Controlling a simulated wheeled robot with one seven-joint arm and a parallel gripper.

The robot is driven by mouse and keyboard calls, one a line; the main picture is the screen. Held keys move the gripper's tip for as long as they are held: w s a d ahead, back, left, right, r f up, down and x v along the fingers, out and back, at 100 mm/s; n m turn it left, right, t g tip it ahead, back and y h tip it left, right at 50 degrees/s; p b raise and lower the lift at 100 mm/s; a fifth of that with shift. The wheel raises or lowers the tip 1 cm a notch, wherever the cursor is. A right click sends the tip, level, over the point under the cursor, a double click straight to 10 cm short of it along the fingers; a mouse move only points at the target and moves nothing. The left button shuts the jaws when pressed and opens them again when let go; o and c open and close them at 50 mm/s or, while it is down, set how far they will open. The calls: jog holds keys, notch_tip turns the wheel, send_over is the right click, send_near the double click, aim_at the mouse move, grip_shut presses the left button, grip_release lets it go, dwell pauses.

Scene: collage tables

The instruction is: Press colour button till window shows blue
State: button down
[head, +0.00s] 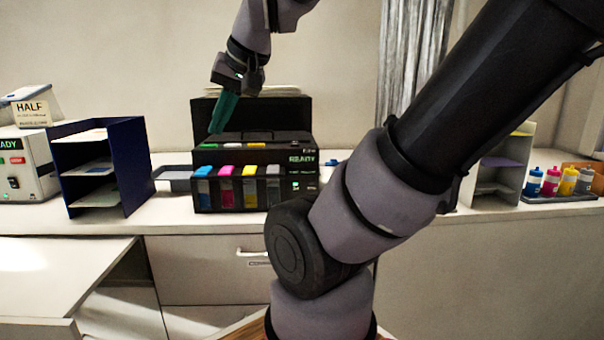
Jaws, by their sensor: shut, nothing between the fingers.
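A black printer (255,165) stands on the counter at centre, with cyan, magenta, yellow and grey ink tanks along its front. A small display (302,158) at its right reads READY in green. A small green mark (210,146) shows on its upper left front. My gripper (216,129) has teal fingers, shut and empty, pointing down just above the printer's upper left. I cannot tell whether the fingertips touch the printer. I cannot make out which part is the colour button, nor a window showing blue. My arm stands in front of the printer's right side.
Several coloured bottles (551,182) stand in a tray at right. A white table (55,270) is at front left.

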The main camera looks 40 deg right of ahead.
jog(key=w+d+r, duration=0.2)
jog(key=w+r, duration=0.1)
jog(key=w, duration=0.6)
jog(key=m+t+h, duration=0.2)
jog(key=m, duration=0.2)
send_over(233, 145)
notch_tip(233, 145, down, 3)
jog(key=shift+d+f, duration=0.1)
jog(key=shift+f, duration=0.1)
jog(key=shift+f, duration=4.4)
jog(key=shift+f, duration=0.1)
jog(key=shift+f, duration=0.35)
